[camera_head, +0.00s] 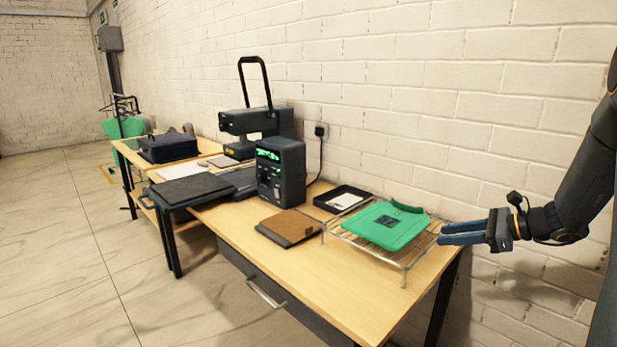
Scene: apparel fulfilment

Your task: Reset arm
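My gripper (463,233) reaches in from the right with its blue fingers pointing left, near the right end of the table. The fingers look apart with nothing between them. A green folded garment (385,229) lies flat on a wire rack (405,262) on the table, left of my gripper. A dark square mark shows on the garment. My fingertips are close to the rack's right edge; I cannot tell their exact height above it. My dark arm runs up the right edge of the picture.
The wooden table (340,290) holds a brown and black pad (289,227), a black tray (342,199) and a dark control box (281,171) with a green display. A heat press (262,122) stands farther back. A brick wall (450,110) runs behind. The floor at left is clear.

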